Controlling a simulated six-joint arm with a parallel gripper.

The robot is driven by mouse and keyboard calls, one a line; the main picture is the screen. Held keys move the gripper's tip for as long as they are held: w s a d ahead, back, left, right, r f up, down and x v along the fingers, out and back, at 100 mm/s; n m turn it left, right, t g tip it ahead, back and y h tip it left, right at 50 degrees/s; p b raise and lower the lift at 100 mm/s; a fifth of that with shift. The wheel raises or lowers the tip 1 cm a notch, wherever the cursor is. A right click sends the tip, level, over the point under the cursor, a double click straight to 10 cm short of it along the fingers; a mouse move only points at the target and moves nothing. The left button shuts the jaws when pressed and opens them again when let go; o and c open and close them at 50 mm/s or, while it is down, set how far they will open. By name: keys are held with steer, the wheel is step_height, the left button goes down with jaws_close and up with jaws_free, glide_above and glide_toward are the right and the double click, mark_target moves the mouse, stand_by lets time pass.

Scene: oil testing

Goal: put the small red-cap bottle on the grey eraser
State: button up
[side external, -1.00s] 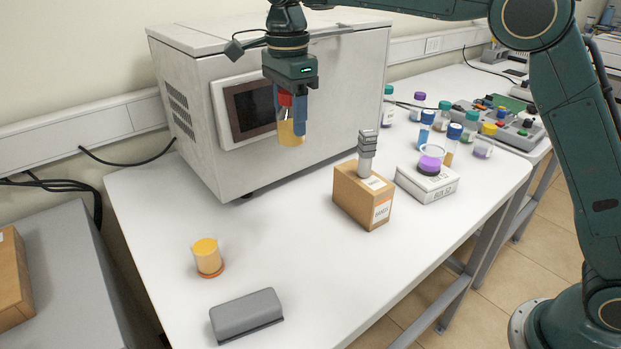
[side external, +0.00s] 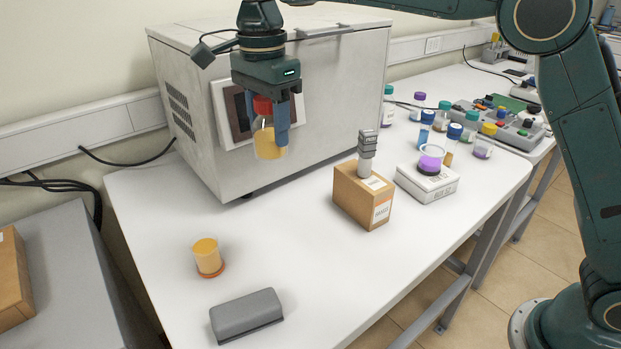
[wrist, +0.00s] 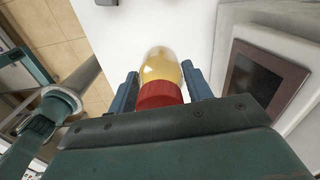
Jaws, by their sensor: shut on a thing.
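The small red-cap bottle (side external: 269,143) holds yellow liquid and hangs upright in my gripper (side external: 275,118), high above the table in front of the large machine. My gripper is shut on it near the red cap. In the wrist view the bottle (wrist: 160,68) sits between the two blue fingers of my gripper (wrist: 160,90), red cap nearest the camera. The grey eraser (side external: 246,316) lies on the white table near its front left edge, below the bottle and well apart from it. Its top is bare.
A yellow-filled beaker (side external: 208,258) on an orange base stands just behind the eraser. A cardboard box (side external: 353,197) with a grey-topped item on it and a white box (side external: 428,186) bearing a purple container stand to the right. The large machine (side external: 190,110) stands behind.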

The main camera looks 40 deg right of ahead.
steer(key=s+a+r+n, duration=0.3)
steer(key=s+a+n, duration=0.3)
steer(key=s+a, duration=0.5)
steer(key=a, duration=0.2)
steer(key=shift+a+r, duration=0.15)
steer(key=shift+a, duration=0.25)
steer(key=shift+s, duration=0.1)
glide_above(244, 308)
step_height(244, 308, down, 16)
steer(key=shift+r, duration=0.15)
steer(key=shift+f, duration=2.15)
steer(key=shift+f, duration=0.1)
